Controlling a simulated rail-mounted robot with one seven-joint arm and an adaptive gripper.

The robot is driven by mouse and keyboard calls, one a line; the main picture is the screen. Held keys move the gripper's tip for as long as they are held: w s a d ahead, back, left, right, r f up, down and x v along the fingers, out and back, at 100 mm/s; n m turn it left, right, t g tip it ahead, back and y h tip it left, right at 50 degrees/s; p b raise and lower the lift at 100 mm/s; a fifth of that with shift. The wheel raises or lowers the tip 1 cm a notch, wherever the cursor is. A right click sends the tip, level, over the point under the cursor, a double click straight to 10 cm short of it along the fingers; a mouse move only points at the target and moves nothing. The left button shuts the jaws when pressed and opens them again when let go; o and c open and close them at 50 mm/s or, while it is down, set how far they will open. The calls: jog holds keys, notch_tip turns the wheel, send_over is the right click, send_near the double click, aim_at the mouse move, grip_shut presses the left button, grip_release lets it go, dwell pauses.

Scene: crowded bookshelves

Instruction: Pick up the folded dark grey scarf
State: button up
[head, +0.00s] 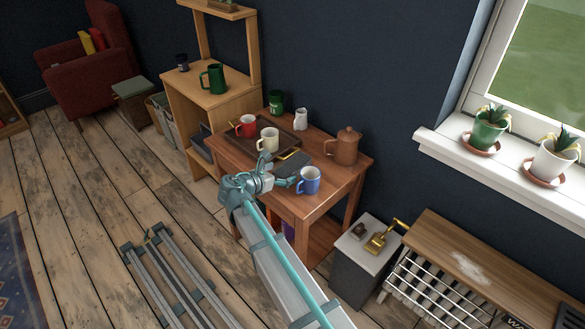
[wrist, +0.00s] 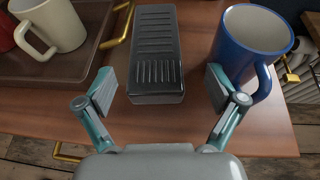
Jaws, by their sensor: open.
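The folded dark grey scarf (wrist: 156,50) appears as a dark rectangular block with a ribbed top, lying on the wooden table (wrist: 150,130). In the head view the dark grey scarf (head: 293,164) lies between the white mug and the blue mug, partly hidden by my gripper. My gripper (wrist: 160,88) is open, with one finger on each side of the scarf's near end and a gap to both sides. In the head view my gripper (head: 280,173) is over the front edge of the table. The fingers hold nothing.
The blue mug (wrist: 252,38) stands close to the right finger. A brown tray (wrist: 70,72) with a white mug (wrist: 52,25) and a red mug (head: 246,126) is on the left. A brown pot (head: 342,146) stands at the table's back right.

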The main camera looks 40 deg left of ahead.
aim_at(285, 171)
jog(key=x, duration=0.5)
jog(key=shift+a, duration=0.25)
jog(key=shift+s, duration=0.1)
jog(key=c, duration=1.3)
jog(key=shift+o, duration=0.2)
